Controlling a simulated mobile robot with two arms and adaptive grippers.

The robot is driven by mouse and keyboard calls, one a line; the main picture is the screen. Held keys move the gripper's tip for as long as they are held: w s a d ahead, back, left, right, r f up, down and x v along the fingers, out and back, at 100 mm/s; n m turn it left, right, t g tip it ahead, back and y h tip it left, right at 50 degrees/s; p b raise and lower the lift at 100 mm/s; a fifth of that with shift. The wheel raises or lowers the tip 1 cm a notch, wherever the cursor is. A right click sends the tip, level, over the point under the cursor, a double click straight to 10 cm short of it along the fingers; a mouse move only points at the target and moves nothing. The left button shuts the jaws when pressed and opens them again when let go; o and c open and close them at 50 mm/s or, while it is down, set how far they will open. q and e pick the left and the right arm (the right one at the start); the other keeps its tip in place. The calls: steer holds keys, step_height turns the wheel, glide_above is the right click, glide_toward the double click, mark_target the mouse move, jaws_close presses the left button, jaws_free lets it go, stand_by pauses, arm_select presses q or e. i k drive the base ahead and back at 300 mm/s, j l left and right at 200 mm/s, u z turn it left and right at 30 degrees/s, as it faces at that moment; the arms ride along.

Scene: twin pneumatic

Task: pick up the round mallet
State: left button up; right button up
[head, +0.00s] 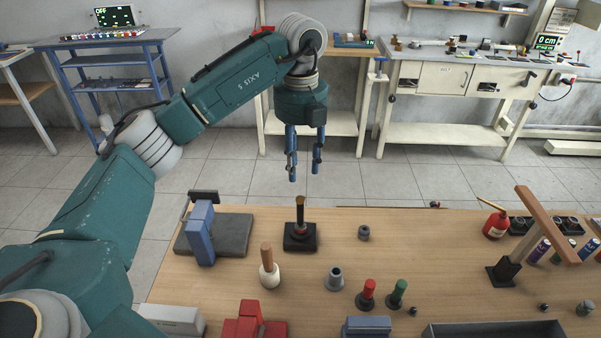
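A mallet with a round cream head and a brown wooden handle (269,268) stands head down, handle up, on the wooden table (400,240), left of the middle. It looks like the round mallet. Another tool with a black square head and a dark handle (299,231) stands just behind it. My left gripper (304,173) hangs pointing down with its two blue fingers apart and nothing between them. It appears above the table's far edge, higher in the picture than both tools and apart from them. My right gripper is not in view.
A blue block-shaped tool on a grey plate (204,233) stands at left. A grey collar (334,279), a red-handled tool (367,293) and a green-handled tool (397,293) stand to the mallet's right. A wooden beam on a black base (547,225) rises at right.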

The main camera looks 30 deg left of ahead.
mark_target(269, 272)
steer(key=k, duration=2)
